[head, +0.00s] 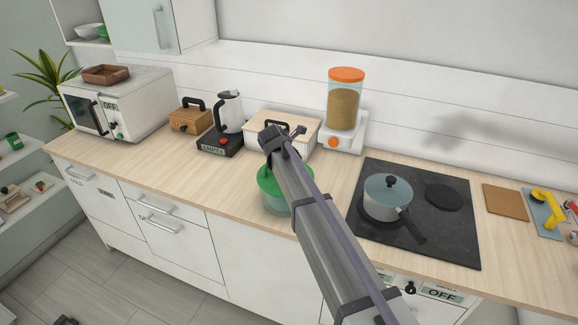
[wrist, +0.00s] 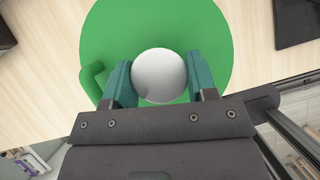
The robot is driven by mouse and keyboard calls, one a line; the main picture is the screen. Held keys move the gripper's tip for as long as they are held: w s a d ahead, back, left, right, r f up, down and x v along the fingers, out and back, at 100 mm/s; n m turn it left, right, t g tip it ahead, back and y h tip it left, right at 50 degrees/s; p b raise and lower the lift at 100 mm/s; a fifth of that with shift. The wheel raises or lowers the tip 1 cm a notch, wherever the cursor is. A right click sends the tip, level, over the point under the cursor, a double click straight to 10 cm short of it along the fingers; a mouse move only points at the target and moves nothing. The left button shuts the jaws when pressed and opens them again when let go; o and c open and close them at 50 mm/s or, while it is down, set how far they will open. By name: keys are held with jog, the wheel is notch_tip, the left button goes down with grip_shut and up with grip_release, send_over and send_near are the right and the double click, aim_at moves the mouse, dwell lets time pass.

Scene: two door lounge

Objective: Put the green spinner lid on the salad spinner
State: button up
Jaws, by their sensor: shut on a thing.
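The green spinner lid (wrist: 160,25) fills the upper middle of the wrist view, with a pale round knob (wrist: 158,76) at its centre. My gripper (wrist: 160,80) is shut on that knob, one teal finger on each side. In the head view the green lid (head: 267,180) shows at the top of the salad spinner (head: 277,206), a pale green see-through bowl near the counter's front edge. I cannot tell whether the lid sits fully flat on the rim.
A black hob (head: 440,235) with a lidded pot (head: 388,198) lies right of the spinner. The counter left of the spinner (head: 170,170) is clear.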

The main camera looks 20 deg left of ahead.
jog(key=shift+f, duration=0.3)
jog(key=shift+b, duration=0.35)
grip_shut()
jog(key=o, duration=1.3)
grip_release()
jog(key=shift+o, duration=0.2)
